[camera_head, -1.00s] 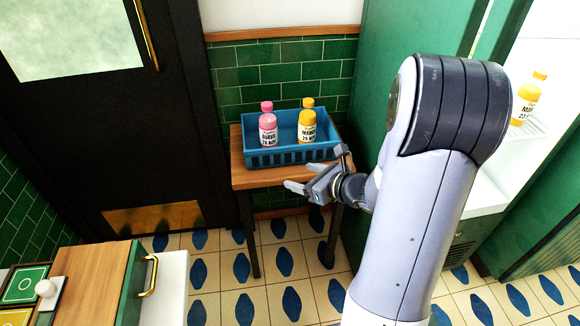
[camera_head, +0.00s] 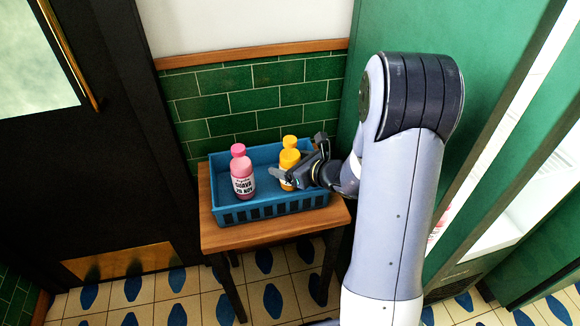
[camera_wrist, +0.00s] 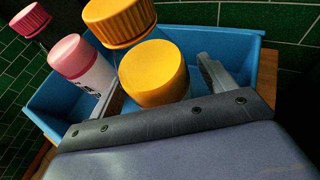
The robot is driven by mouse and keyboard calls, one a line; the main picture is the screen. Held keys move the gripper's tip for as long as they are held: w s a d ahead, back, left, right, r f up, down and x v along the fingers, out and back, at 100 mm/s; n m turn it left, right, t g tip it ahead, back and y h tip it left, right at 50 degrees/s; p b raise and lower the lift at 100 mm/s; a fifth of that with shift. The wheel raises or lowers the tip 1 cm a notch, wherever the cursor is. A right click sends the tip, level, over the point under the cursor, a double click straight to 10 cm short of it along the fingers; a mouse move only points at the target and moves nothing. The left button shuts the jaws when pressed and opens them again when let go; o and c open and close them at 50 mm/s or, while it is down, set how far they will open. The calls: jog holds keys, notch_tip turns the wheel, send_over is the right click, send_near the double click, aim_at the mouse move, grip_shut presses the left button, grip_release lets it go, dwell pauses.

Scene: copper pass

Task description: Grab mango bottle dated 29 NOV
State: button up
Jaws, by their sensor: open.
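A yellow mango bottle (camera_head: 288,157) stands at the right of a blue crate (camera_head: 270,210). Its label is mostly hidden behind my gripper (camera_head: 286,175), so I cannot read the date now. In the wrist view the yellow bottle (camera_wrist: 153,75) and its ribbed cap lie between my open gripper's (camera_wrist: 160,85) two fingers, one on each side. I cannot tell whether either finger touches it. A pink guava bottle (camera_head: 242,180) stands upright to the left in the same crate; it also shows in the wrist view (camera_wrist: 75,62).
The crate stands on a small wooden table (camera_head: 265,236) against a green tiled wall (camera_head: 250,105). A green cabinet (camera_head: 485,65) with a lit white opening is close on the right. A dark door (camera_head: 105,165) is at the left.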

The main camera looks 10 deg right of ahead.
jog(key=shift+c, duration=0.3)
jog(key=c, duration=1.3)
